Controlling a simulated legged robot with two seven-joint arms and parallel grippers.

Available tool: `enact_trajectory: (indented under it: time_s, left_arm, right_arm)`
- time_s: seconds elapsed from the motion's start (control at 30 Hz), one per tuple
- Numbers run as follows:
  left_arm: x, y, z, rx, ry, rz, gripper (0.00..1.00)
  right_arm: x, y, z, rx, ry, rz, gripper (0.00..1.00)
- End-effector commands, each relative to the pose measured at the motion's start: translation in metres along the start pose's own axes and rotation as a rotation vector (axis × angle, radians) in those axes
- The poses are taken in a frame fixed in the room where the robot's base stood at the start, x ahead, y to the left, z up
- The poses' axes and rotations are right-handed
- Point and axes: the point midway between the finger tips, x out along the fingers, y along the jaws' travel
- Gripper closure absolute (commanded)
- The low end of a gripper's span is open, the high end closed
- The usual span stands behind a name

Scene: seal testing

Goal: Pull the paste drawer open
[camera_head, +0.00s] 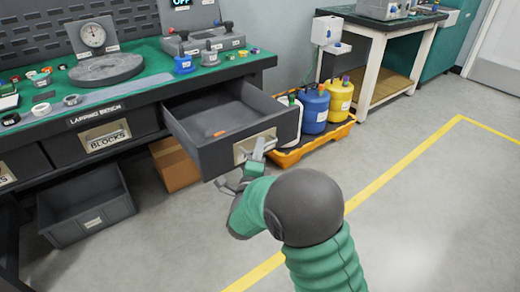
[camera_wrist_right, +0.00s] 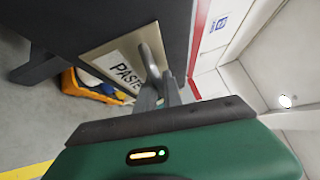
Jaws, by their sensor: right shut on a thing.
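The paste drawer (camera_head: 215,116) is a dark grey drawer standing well out from the right end of the lapping bench, with a small orange item (camera_head: 219,133) inside. Its label plate, reading PASTE in the wrist view (camera_wrist_right: 124,75), carries a grey handle (camera_wrist_right: 150,60). My right gripper (camera_head: 258,152) is at the drawer front, shut on the handle. In the wrist view its fingers (camera_wrist_right: 160,92) meet the handle next to the label. My left gripper is not in view.
The blocks drawer (camera_head: 70,146) is shut. A grey bin (camera_head: 88,212) and a cardboard box (camera_head: 172,165) sit on the floor. A yellow tray (camera_head: 290,158) with several containers stands right beside the drawer. Open floor lies to the right, crossed by a yellow line (camera_head: 400,160).

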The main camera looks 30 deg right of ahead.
Motion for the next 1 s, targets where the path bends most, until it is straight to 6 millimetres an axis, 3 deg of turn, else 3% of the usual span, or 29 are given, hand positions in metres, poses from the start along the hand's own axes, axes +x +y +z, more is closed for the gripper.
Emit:
enact_trajectory:
  time_s: [0.23,0.27,0.4,0.73,0.87,1.0]
  left_arm:
    - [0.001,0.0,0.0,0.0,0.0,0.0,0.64]
    - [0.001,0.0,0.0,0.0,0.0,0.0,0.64]
    - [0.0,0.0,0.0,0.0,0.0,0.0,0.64]
    - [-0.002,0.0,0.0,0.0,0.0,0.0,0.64]
    - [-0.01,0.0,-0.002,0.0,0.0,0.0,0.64]
    - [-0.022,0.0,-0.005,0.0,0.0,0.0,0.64]
  right_arm:
    - [-0.002,0.005,0.002,-0.004,-0.005,0.012,1.0]
    - [-0.002,0.005,0.002,-0.004,-0.005,0.013,0.87]
    - [-0.002,0.004,0.001,-0.003,-0.004,0.009,0.68]
    - [-0.004,0.0,0.001,-0.001,-0.002,0.004,0.67]
    - [-0.023,-0.001,0.002,-0.003,-0.004,0.007,0.67]
    - [-0.061,-0.003,0.002,-0.005,-0.006,0.008,0.67]
